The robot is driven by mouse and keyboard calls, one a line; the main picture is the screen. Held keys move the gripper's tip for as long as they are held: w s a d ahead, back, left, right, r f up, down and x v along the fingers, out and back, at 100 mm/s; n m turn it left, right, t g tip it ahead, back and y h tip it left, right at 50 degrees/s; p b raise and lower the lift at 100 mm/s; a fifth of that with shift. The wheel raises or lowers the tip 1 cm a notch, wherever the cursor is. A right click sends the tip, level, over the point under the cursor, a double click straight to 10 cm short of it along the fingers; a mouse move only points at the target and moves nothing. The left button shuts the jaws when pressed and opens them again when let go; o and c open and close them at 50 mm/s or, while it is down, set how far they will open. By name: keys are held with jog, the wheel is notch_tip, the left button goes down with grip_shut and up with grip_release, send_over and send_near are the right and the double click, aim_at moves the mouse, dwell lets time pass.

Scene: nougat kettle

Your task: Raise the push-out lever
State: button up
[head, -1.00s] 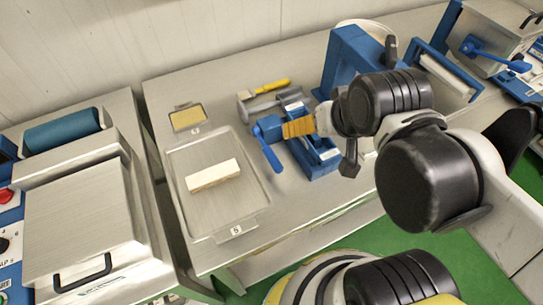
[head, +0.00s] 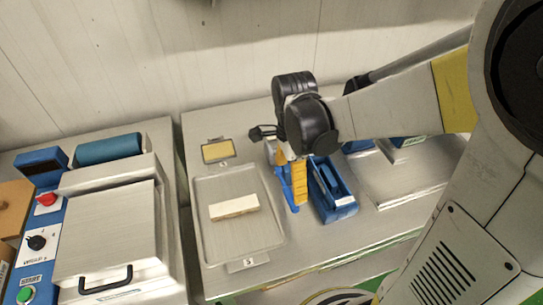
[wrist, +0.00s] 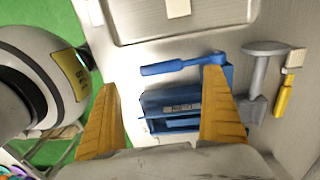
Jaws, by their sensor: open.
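The push-out lever is a blue handle (head: 283,188) on the left side of a blue bench device (head: 332,190). In the wrist view the lever (wrist: 178,66) lies just beyond the fingertips, its hub end near the right finger and its free end between the two fingers. The device body (wrist: 185,105) shows between the fingers. My gripper (head: 298,190), with orange fingers, is over the device's left side close to the lever. In the wrist view my gripper (wrist: 162,80) is open and empty. I cannot tell whether a finger touches the lever.
A metal tray (head: 240,240) with a pale bar (head: 234,207) lies left of the device. A small tray with a yellow slab (head: 217,151) is behind it. A hammer-like tool (wrist: 262,75) and yellow-handled brush (wrist: 284,95) lie beside the device. A lidded machine (head: 110,240) stands left.

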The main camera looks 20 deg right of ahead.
aim_at(289, 198)
jog(key=f+b, duration=0.1)
jog(key=f, duration=0.1)
jog(key=f+b, duration=0.1)
jog(key=f, duration=0.5)
jog(key=shift+s+f+b, duration=0.2)
jog(key=shift+s+b, duration=0.05)
jog(key=shift+b, duration=0.15)
